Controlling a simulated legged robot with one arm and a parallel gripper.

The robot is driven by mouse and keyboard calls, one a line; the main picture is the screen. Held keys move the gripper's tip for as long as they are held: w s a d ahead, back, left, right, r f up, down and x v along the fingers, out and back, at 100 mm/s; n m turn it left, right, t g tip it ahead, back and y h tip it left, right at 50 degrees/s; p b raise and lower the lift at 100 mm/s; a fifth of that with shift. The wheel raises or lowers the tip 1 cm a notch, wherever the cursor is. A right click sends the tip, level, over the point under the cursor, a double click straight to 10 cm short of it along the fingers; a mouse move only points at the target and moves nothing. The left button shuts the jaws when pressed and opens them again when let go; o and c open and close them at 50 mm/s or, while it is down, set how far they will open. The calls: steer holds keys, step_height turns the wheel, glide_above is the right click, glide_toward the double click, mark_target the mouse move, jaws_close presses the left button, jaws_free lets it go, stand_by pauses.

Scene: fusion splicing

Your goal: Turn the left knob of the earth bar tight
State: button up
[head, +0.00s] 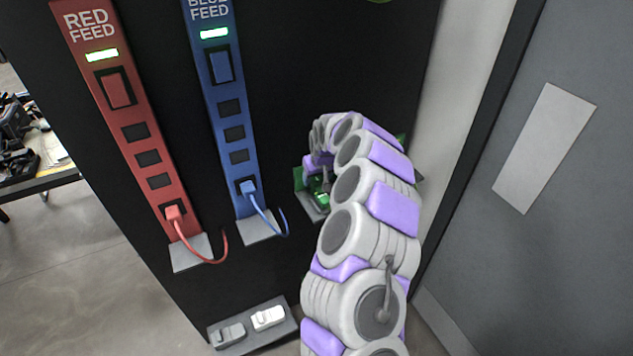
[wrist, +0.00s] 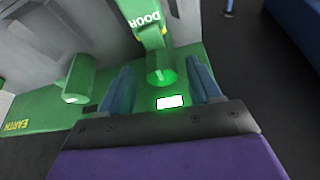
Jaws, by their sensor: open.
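The green earth bar (wrist: 40,112) fills the middle of the wrist view, its EARTH lettering upside down. Two green knobs show on it. One knob (wrist: 160,76) lies between the fingertips of my gripper (wrist: 160,68), below a green strap marked DOOR (wrist: 148,22). With the lettering read upright, this is the left of the two. The other knob (wrist: 79,80) stands to the left in the picture. My gripper's two blue fingers are open, with visible gaps beside the knob. In the head view the earth bar (head: 298,180) is largely hidden behind my arm.
A white indicator (wrist: 170,102) glows on the bar near the gripper. A red feed strip (head: 130,120) and a blue feed strip (head: 225,110) with plugged cables stand left of my arm. A tray (head: 285,328) with two small devices is below. A grey door panel (head: 540,230) is right.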

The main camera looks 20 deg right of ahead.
steer(key=shift+x, duration=0.95)
steer(key=shift+c, duration=0.3)
steer(key=c, duration=0.9)
steer(key=shift+r, duration=0.15)
steer(key=shift+c, duration=0.2)
steer(key=shift+p, duration=0.55)
steer(key=shift+m+p, duration=0.3)
steer(key=shift+m, duration=0.1)
steer(key=shift+f, duration=0.25)
